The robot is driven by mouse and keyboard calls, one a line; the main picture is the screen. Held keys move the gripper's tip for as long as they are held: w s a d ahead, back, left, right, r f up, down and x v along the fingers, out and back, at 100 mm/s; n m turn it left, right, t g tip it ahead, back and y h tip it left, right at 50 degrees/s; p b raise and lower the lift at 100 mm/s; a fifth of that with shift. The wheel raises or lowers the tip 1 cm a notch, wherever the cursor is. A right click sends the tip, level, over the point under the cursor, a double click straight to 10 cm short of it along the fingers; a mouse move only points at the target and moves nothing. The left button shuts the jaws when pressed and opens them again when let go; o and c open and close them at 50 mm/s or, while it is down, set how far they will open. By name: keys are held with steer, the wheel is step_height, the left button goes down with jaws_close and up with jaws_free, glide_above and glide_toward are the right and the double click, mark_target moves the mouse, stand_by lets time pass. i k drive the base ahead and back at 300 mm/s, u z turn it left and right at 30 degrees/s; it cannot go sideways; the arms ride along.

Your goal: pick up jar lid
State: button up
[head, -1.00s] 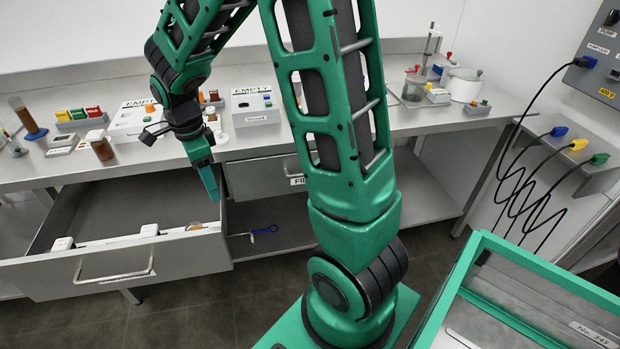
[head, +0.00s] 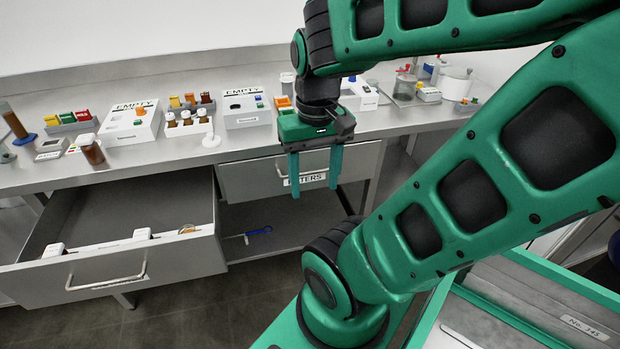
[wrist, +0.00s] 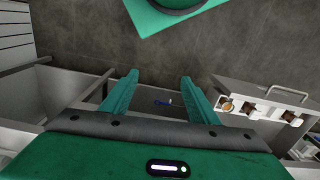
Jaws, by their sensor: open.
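A small round tan item (head: 187,229), which may be the jar lid, sits at the front right inside the open drawer (head: 105,281). It also shows as a round tan disc (wrist: 228,104) at the right of the wrist view, near the drawer front. Its exact kind is too small to tell. My gripper (head: 315,190) is open and empty, fingers pointing down in front of the closed drawer labelled filters (head: 255,181). It is to the right of the open drawer and apart from it. Both fingers show in the wrist view (wrist: 158,76), with nothing between them.
White items (head: 54,250) lie along the drawer's front. A blue-handled tool (head: 258,231) lies on the lower shelf. The counter holds boxes marked empty (head: 130,122), a bottle rack (head: 186,124) and a brown jar (head: 91,150). A green-edged tray (head: 560,278) is at lower right.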

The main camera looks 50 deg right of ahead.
mark_target(211, 141)
steer(key=k, duration=1.3)
steer(key=z, duration=0.4)
steer(key=i, duration=1.75)
steer(key=u, duration=0.7)
